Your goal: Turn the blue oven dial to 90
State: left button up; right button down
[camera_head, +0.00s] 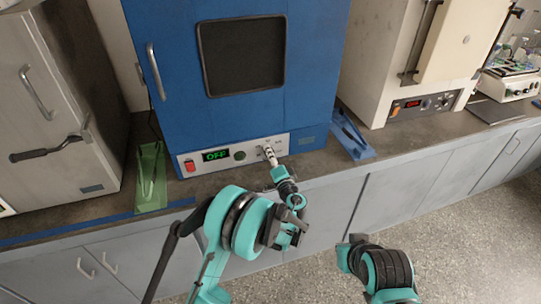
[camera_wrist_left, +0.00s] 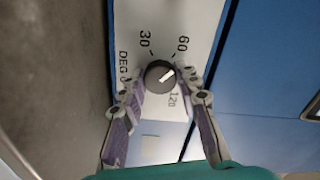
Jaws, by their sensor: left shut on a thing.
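The blue oven (camera_head: 305,75) stands at the centre of the head view, its door closed and its green display (camera_head: 215,155) reading OFF. Its dial (camera_wrist_left: 160,76) is a black knob with a white pointer line, on a white panel marked 30, 60 and 120. The pointer aims up and right, a little past the 60 mark toward the right finger; no 90 label is visible. My left gripper (camera_head: 270,155) reaches the oven's panel and is shut on the dial, one finger on each side in the left wrist view (camera_wrist_left: 162,90).
A red switch (camera_head: 190,166) and a round button (camera_head: 240,155) sit on the oven's panel. A green bracket (camera_head: 151,178) and a blue bracket (camera_head: 350,135) flank the oven. A grey oven (camera_head: 60,110) stands left and a cream one (camera_head: 385,60) right.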

pick_arm(q)
jog(key=m, duration=0.4)
jog(key=shift+m, duration=2.8)
jog(key=o, duration=1.2)
jog(key=shift+c, duration=0.2)
jog(key=v, duration=1.2)
